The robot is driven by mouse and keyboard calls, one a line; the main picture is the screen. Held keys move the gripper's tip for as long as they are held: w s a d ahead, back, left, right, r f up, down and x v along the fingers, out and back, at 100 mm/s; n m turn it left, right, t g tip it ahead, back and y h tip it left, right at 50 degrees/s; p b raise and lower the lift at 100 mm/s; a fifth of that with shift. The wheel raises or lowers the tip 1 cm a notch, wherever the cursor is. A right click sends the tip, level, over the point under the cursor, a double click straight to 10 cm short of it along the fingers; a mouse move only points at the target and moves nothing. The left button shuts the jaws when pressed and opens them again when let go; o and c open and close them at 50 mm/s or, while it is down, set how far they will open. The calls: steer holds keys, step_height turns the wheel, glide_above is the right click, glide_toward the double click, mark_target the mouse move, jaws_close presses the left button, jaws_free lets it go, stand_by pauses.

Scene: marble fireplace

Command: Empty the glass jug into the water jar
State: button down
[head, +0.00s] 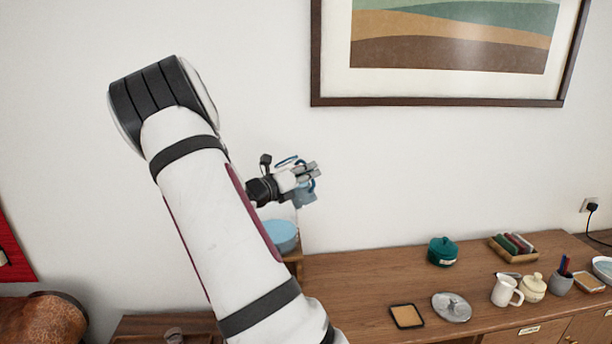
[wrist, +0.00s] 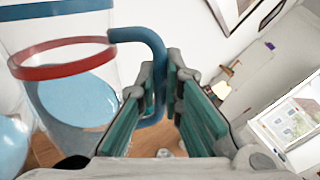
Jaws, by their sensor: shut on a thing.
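The glass jug (head: 304,197) is held up in front of the wall in the head view, small and partly covered by my gripper (head: 313,172). In the wrist view the jug (wrist: 62,72) is clear, with a blue rim, a red band and a blue handle; a light blue surface shows inside or through it. My gripper (wrist: 168,78) is shut on the handle. A light blue round vessel (head: 283,236), likely the water jar, stands below the gripper, partly hidden by my arm. A pale blue rounded shape at the wrist view's left edge may be it too.
The wooden sideboard (head: 350,275) holds a teal lidded pot (head: 442,251), a silver lid (head: 452,307), a white mug (head: 506,290) and a cream pot (head: 533,288). A framed picture (head: 440,102) hangs above. The sideboard's left part is mostly clear.

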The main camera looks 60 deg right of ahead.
mark_target(299, 164)
steer(key=shift+w+d+f+n+b, duration=0.15)
steer(key=shift+w+f+b, duration=0.15)
steer(key=shift+f, duration=0.3)
steer(key=shift+w+a+f+n+b, duration=0.15)
steer(key=shift+w+f+b, duration=0.1)
steer(key=shift+f, duration=0.3)
steer(key=shift+w+d+r+n+b, duration=0.15)
steer(key=shift+w+r+n+b, duration=0.05)
steer(key=shift+r+n+b, duration=0.3)
steer(key=shift+w+r+n+b, duration=0.35)
steer(key=shift+n+b, duration=0.25)
steer(key=shift+n, duration=0.1)
steer(key=shift+w+d+r, duration=0.1)
steer(key=shift+w+d+r+n+p, duration=0.1)
steer(key=shift+w+r+n+p, duration=0.25)
steer(key=shift+n, duration=0.3)
steer(key=shift+w+d+r+n, duration=0.1)
steer(key=shift+w+n, duration=0.35)
steer(key=shift+n, duration=0.2)
stand_by(0.7)
steer(key=shift+w+d+r+n+b, duration=0.1)
steer(key=shift+w+r+n+b, duration=0.1)
steer(key=shift+w+n, duration=0.3)
steer(key=shift+w+d+r+n+b, duration=0.15)
steer(key=shift+w+n, duration=0.15)
steer(key=shift+w, duration=0.35)
stand_by(2.4)
